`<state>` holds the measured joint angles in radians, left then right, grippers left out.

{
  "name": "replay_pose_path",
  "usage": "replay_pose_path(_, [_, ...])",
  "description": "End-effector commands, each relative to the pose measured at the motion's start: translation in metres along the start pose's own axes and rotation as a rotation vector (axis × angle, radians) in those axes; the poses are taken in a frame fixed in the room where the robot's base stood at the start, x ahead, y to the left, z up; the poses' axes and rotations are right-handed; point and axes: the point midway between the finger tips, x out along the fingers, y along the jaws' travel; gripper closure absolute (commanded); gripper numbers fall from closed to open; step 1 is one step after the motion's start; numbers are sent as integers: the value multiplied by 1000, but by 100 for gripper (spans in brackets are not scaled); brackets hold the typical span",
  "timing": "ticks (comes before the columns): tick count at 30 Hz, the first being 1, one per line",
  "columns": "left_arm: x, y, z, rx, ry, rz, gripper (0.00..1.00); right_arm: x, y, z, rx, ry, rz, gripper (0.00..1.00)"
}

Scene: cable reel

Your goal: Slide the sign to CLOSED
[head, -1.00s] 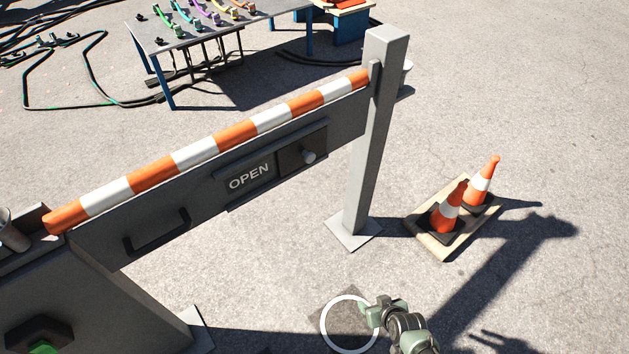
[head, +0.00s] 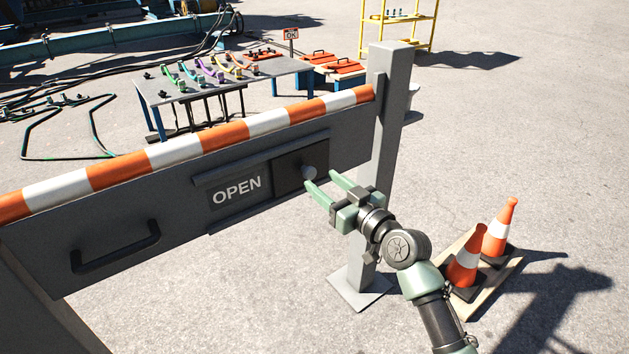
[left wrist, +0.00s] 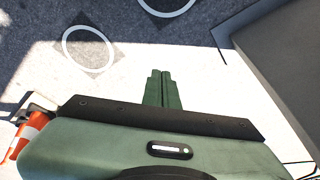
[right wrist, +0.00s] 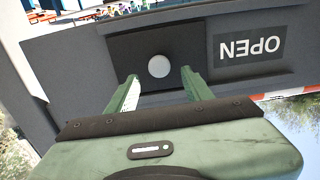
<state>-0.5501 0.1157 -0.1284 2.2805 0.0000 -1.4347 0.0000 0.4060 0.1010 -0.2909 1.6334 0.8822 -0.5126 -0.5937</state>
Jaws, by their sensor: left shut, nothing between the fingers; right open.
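The sign panel on the grey barrier reads OPEN (head: 237,191). To its right is a dark sliding plate (head: 290,172) with a round grey knob (head: 309,173). My right gripper (head: 324,184) is open, its green fingers pointing at the knob. In the right wrist view the knob (right wrist: 158,66) lies between and beyond the two fingertips (right wrist: 158,82), with nothing held. The OPEN lettering appears upside down there. My left gripper (left wrist: 162,75) is shut and empty, above the ground and away from the sign; it is not in the head view.
An orange-white striped bar (head: 225,136) tops the barrier. A black handle (head: 115,248) is at its left. A grey post (head: 385,130) stands at its right end. Traffic cones (head: 464,268) stand on a board at right. A table with coloured levers (head: 225,82) is behind.

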Motion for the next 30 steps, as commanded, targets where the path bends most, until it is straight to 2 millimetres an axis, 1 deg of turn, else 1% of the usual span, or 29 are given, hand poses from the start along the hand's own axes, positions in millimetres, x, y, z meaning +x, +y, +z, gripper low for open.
replay_pose_path(1, [-3,0,0,0,4,-1,100,10,0,0,1,1,0,49])
replay_pose_path(3, [-8,0,-1,0,7,-1,100,21,0,0,2,0,0,49])
replay_pose_path(6, [-16,-1,-1,-1,10,-2,100,33,0,1,1,0,1,49])
replay_pose_path(9, [-21,-1,-1,-1,12,-2,100,41,0,1,2,0,1,49])
replay_pose_path(13, [-24,-1,-1,-1,12,-2,100,45,0,1,1,-1,1,49])
replay_pose_path(19, [-24,-1,-2,-2,12,-2,100,45,0,1,0,-1,1,49])
replay_pose_path(20, [-24,-1,-2,-2,12,-2,100,45,0,1,1,-1,1,57])
replay_pose_path(21, [-24,-1,-2,-2,12,-2,100,45,0,1,1,-1,1,68])
replay_pose_path(23, [-24,-1,-2,-2,12,-2,100,45,0,1,1,-2,2,85])
replay_pose_path(24, [-24,-1,-2,-2,12,-3,100,45,0,1,1,-2,2,96])
replay_pose_path(25, [-24,-1,-2,-2,12,-3,100,45,0,1,1,-2,2,100])
replay_pose_path(30, [-24,-1,-2,-2,12,-3,100,45,1,2,1,-2,2,100])
